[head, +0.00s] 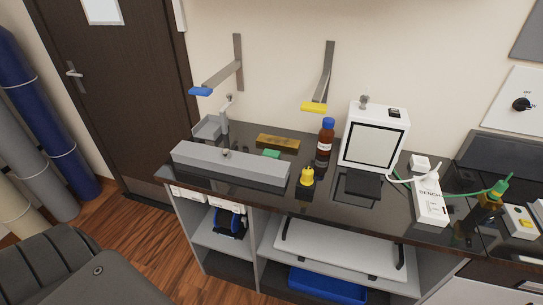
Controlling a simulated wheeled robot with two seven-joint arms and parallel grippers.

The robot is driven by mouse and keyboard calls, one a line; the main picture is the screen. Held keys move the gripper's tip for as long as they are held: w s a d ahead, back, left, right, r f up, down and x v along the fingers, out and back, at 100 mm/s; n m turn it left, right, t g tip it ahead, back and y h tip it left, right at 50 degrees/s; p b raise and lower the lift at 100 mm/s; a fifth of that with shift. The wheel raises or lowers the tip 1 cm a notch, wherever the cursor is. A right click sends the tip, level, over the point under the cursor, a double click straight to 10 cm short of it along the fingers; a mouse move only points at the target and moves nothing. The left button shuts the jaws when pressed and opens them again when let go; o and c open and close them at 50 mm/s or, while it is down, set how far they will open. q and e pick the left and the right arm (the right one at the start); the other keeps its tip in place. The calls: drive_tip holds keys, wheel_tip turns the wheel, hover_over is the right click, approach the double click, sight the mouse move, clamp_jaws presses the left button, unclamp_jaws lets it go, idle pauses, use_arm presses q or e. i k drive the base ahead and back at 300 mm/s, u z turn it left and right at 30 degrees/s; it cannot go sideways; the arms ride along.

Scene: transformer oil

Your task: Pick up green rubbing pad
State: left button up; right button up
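The green rubbing pad (271,154) is a small flat green piece lying on the dark counter top (330,205). It sits just behind the long grey box (232,165), which may hide its front edge. A brown block (278,142) lies close behind it. Neither of my grippers shows in the head view.
A brown bottle with a blue cap (325,140) and a yellow-topped item (307,176) stand right of the pad. A white device (372,137) is further right. Grey wall brackets with blue (200,91) and yellow (313,107) ends overhang the counter's back.

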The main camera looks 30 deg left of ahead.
sight(275, 154)
drive_tip(key=u, duration=0.75)
